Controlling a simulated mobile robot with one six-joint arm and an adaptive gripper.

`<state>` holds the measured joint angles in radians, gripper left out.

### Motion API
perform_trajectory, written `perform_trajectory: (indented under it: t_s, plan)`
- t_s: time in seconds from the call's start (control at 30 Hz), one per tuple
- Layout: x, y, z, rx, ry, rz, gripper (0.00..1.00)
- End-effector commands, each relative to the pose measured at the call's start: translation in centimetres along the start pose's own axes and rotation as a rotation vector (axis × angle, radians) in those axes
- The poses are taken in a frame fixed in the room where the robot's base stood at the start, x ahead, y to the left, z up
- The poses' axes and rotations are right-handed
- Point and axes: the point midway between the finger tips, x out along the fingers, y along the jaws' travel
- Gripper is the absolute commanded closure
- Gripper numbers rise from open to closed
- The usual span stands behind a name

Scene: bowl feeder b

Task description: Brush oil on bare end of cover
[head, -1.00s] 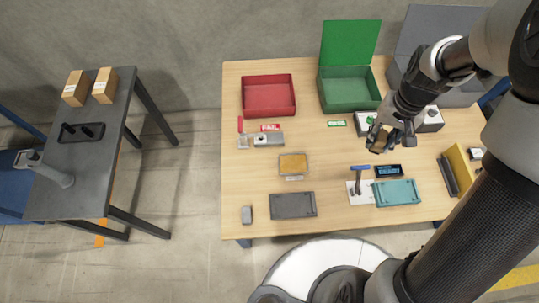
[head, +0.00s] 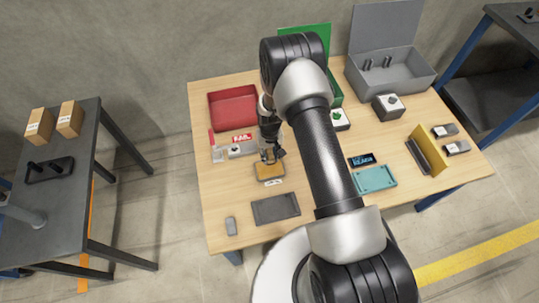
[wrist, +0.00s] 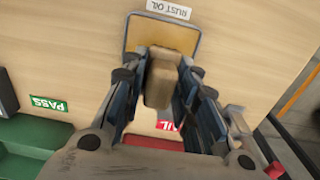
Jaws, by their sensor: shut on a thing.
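My gripper (head: 270,155) is above the oil tray, with its fingers pointing down. In the wrist view, my gripper (wrist: 165,65) is shut on a tan block-shaped piece, seemingly the brush (wrist: 167,72). The shallow tray with an amber surface (head: 268,173) lies just under the fingertips, and it shows in the wrist view (wrist: 150,32) beside a "RUST OIL" label (wrist: 168,9). I cannot tell whether the held piece touches the amber surface. I cannot pick out the cover with its bare end for sure.
A red bin (head: 233,119) and a "FAIL" label (head: 242,137) lie behind the gripper. A dark grey tray (head: 275,209) is in front. A teal tray (head: 374,181), a yellow-walled holder (head: 428,151) and a grey bin (head: 391,84) are on the right. My arm hides the table's middle.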

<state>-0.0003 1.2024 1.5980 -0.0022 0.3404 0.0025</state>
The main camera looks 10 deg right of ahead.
Motion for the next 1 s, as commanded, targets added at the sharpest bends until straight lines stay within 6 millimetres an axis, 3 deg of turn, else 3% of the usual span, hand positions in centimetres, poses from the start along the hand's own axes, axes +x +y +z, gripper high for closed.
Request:
perform_trajectory:
  t_s: [0.27,0.7,1.0]
  plan:
    - [1.6,0.0,0.0,0.0,-0.001,0.0,0.91]
    - [5.9,0.0,0.0,0.0,0.0,0.0,0.91]
    - [6.3,0.0,0.0,0.0,0.0,0.0,0.91]
